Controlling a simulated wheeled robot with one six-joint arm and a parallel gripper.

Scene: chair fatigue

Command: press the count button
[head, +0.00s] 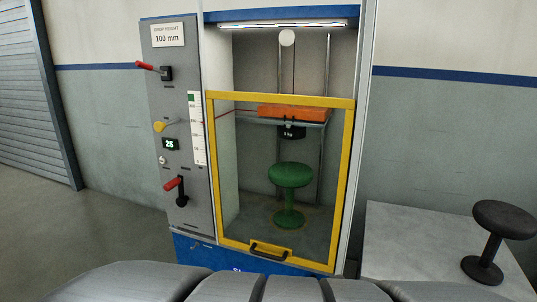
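A grey control panel (178,105) stands left of the test cabinet. A small lit display (170,144) on it reads 25. Just below the display is a small pale round button (162,160), apparently the count button; its label is too small to read. I see nothing touching it. My gripper is not in view; only grey parts of my own body show along the bottom edge.
The panel also bears a red-handled upper lever (148,66), a yellow knob (159,127) and a red-handled lower lever (180,190). A yellow-framed door (211,150) covers the cabinet, with a green stool (290,175) inside. A black stool (495,235) stands on a grey table (395,240) at right.

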